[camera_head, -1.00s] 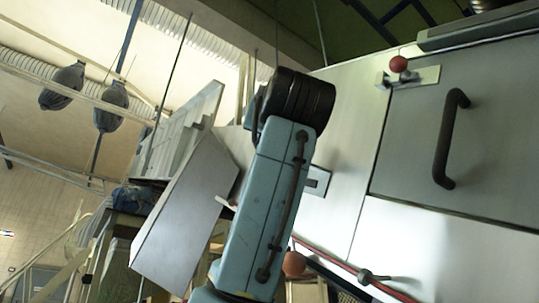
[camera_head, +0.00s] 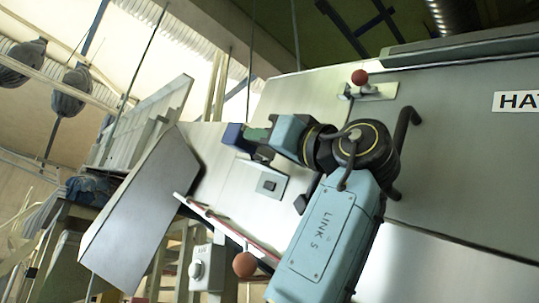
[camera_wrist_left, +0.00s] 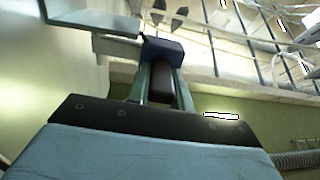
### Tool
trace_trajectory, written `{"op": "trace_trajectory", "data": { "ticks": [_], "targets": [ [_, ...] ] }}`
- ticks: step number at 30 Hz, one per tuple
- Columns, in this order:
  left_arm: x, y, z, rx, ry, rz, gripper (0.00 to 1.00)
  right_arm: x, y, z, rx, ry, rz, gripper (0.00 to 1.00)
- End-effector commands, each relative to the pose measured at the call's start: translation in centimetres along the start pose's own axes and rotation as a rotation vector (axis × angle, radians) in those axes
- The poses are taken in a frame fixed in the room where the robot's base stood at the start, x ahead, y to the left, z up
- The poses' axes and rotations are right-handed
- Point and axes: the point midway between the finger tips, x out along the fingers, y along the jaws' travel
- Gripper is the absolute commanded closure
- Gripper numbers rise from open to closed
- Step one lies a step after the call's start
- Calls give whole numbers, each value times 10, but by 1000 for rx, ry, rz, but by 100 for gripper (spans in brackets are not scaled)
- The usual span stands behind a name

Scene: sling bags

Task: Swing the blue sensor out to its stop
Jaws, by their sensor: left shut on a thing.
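The blue sensor (camera_head: 234,137) is a small dark blue block in front of the steel panel, left of the middle in the head view. In the left wrist view the blue sensor (camera_wrist_left: 163,48) sits at the far end of the fingers. My left gripper (camera_head: 256,137) reaches it from the right. In the wrist view, a dark rounded piece lies between the fingers of my left gripper (camera_wrist_left: 163,75), which are shut on the sensor. How the sensor joins its mount is hidden. My right gripper is in neither view.
A plate with a square dark button (camera_head: 270,183) is on the panel below the gripper. A red ball knob (camera_head: 359,77) stands above my arm, and an orange ball (camera_head: 244,264) hangs lower left. A grey slanted panel (camera_head: 140,215) stands at left.

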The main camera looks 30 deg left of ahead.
Motion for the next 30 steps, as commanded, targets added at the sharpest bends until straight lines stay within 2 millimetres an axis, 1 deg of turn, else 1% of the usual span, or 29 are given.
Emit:
{"op": "trace_trajectory", "data": {
  "ticks": [11, 12, 16, 17, 26, 29, 30],
  "targets": [
    [1, 0, 1, 3, -3, -6, 100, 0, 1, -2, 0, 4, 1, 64],
    [1, 0, 1, 3, -4, -6, 76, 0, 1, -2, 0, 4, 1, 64],
    [1, 0, 1, 3, -3, -5, 59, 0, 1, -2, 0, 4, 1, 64],
    [1, 0, 1, 3, -3, -5, 56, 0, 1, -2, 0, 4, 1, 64],
    [-2, 0, 0, 2, -1, -4, 56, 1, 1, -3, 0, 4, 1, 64],
    [-13, 1, 1, 2, 0, -2, 56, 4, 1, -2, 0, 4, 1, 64],
    [-20, 1, 1, 2, 1, -1, 56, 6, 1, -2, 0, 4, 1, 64]
  ]
}}
